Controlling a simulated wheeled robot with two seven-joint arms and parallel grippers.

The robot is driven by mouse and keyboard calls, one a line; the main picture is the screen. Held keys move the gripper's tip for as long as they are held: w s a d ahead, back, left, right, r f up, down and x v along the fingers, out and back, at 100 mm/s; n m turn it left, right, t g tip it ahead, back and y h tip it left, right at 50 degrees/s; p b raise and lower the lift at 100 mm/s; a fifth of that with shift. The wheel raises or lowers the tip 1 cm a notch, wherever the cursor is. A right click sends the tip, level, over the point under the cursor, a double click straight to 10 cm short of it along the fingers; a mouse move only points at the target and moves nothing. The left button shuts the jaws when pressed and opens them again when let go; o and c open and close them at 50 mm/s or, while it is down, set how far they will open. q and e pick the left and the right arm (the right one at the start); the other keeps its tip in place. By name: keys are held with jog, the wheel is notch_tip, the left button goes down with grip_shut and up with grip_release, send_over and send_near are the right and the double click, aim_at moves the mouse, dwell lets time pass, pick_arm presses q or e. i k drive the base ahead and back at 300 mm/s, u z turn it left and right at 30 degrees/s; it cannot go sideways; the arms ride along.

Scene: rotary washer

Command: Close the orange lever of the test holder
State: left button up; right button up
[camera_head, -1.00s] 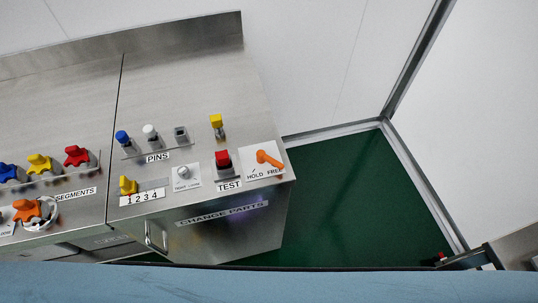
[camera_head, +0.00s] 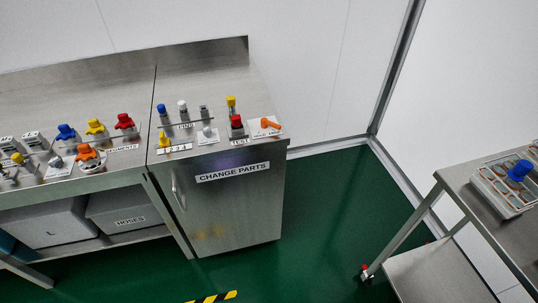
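The orange lever (camera_head: 270,124) lies on a white label plate at the right end of the change parts cabinet top. The label's words are too small to read now. Just left of it stands the test holder (camera_head: 237,132), with a red block on it and a TEST label in front. A yellow-topped pin (camera_head: 231,103) stands behind the red block. Neither of my grippers shows in the head view.
The steel change parts cabinet (camera_head: 232,205) has blue and white pins on top. Left of it is a bench with coloured segments (camera_head: 96,128) and grey bins below. A steel cart (camera_head: 455,185) with a tray (camera_head: 505,186) stands at right. Green floor (camera_head: 330,220) lies open between.

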aim_at(265, 122)
jog(key=u, duration=1.05)
jog(key=i, duration=0.8)
jog(key=z, duration=0.2)
